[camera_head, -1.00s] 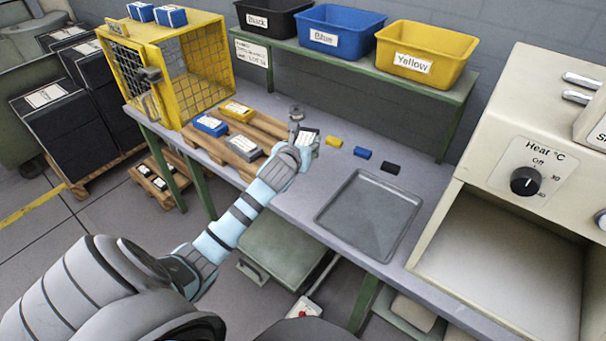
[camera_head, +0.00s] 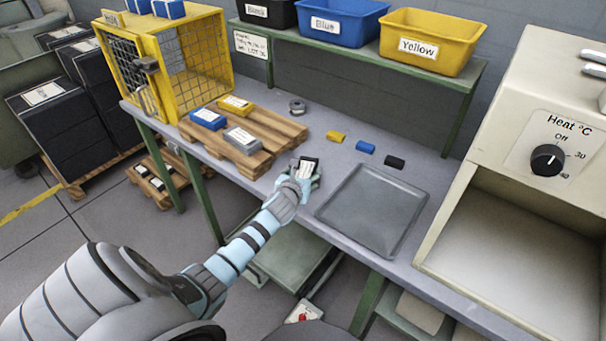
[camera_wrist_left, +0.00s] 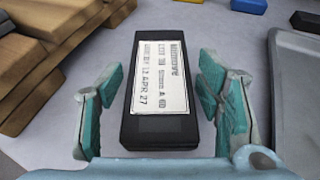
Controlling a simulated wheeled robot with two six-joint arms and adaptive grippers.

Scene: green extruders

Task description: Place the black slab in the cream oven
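The black slab (camera_head: 308,164) has a white printed label. It sits between the fingers of my left gripper (camera_head: 301,178), above the table's front part, left of the grey tray. My right gripper is out of view.
The grey tray (camera_head: 372,210) lies empty between slab and oven. A wooden pallet (camera_head: 285,128) holds yellow, blue and grey slabs. Small yellow (camera_head: 336,137), blue (camera_head: 365,147) and black (camera_head: 394,162) blocks lie behind the tray. A shelf with bins (camera_head: 428,42) runs along the back.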

